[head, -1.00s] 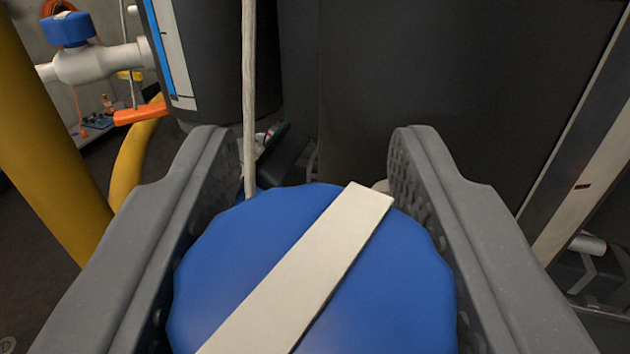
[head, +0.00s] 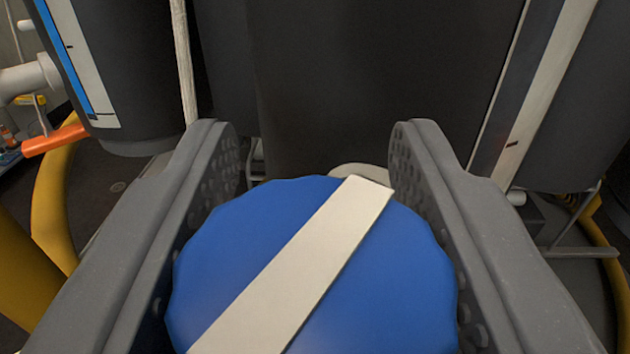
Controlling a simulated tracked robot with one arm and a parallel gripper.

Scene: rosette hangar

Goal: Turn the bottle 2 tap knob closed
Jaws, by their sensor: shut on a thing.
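The blue tap knob (head: 395,270) fills the lower middle of the head view. It is round with a scalloped edge, and a white bar (head: 300,265) runs across its top from lower left to upper right. My gripper (head: 315,150) has one grey finger on each side of the knob and is shut on it. The fingertips reach past the knob's far edge. A bit of white pipe or fitting shows just behind the knob. The rest of the tap below the knob is hidden, and no bottle number can be read.
Large dark tanks (head: 350,80) stand close ahead. A dark cylinder with a blue and white gauge strip (head: 85,70) is at the left, near a pale rope (head: 184,60). An orange lever (head: 55,140) and yellow pipes (head: 50,215) are farther left.

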